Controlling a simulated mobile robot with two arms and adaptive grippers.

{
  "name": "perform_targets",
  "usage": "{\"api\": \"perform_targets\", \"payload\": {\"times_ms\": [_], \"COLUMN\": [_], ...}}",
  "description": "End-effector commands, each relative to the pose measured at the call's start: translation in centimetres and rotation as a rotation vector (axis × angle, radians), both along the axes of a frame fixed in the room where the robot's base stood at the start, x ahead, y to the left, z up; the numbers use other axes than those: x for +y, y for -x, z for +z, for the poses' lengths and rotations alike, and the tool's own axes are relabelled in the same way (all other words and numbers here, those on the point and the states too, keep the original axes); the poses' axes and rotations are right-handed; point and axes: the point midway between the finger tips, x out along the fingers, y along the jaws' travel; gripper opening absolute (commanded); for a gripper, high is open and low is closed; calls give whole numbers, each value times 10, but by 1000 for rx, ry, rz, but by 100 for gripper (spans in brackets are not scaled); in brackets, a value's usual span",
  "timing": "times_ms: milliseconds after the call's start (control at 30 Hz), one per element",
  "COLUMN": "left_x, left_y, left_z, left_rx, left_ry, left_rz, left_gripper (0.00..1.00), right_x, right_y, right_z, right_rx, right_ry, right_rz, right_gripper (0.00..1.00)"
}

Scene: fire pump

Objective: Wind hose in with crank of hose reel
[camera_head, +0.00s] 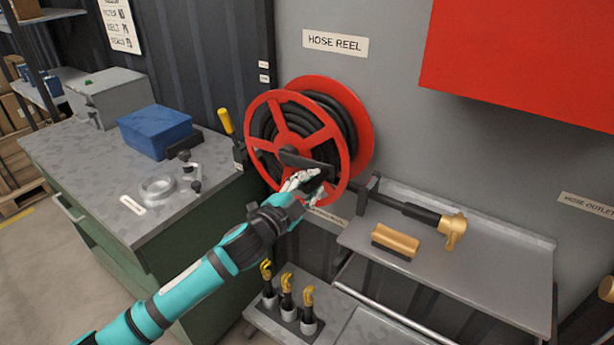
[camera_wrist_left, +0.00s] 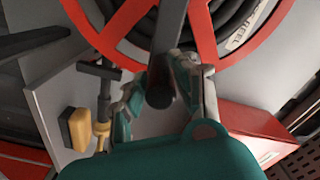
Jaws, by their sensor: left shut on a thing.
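The red hose reel (camera_head: 275,127) is mounted on the grey wall under the "HOSE REEL" label, with black hose (camera_head: 331,117) wound on its drum. A dark crank arm (camera_head: 301,159) runs from the hub toward the lower right. My left gripper (camera_head: 312,180) is at the crank's outer end in front of the lower rim. In the left wrist view the crank handle (camera_wrist_left: 160,95) sits between the fingers of my left gripper (camera_wrist_left: 165,90), which is shut on it. The hose nozzle with brass end (camera_head: 453,230) lies on the grey shelf. My right gripper is not in view.
A workbench (camera_head: 106,200) on the left carries a blue box (camera_head: 155,131), a clamp ring and small fittings. The grey shelf (camera_head: 508,262) at right holds a brass-coloured brush (camera_head: 395,241). Yellow-topped tools (camera_head: 286,290) stand below the reel. A red cabinet (camera_head: 520,60) overhangs at upper right.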

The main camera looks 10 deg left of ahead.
Motion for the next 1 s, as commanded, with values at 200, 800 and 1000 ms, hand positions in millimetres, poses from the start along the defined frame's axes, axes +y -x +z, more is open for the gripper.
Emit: {"api": "perform_targets", "payload": {"times_ms": [200, 800, 1000], "left_x": [1, 21, 26], "left_y": [0, -7, -9], "left_z": [-31, -84, -90], "left_rx": [-67, -230, -259], "left_ry": [-196, -646, -717], "left_rz": [0, 0, -1], "left_gripper": [0, 0, 0], "right_x": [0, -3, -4], "right_y": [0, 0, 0], "right_z": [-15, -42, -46], "right_rx": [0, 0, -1], "right_ry": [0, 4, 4], "right_rz": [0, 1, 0], "right_gripper": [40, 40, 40]}}
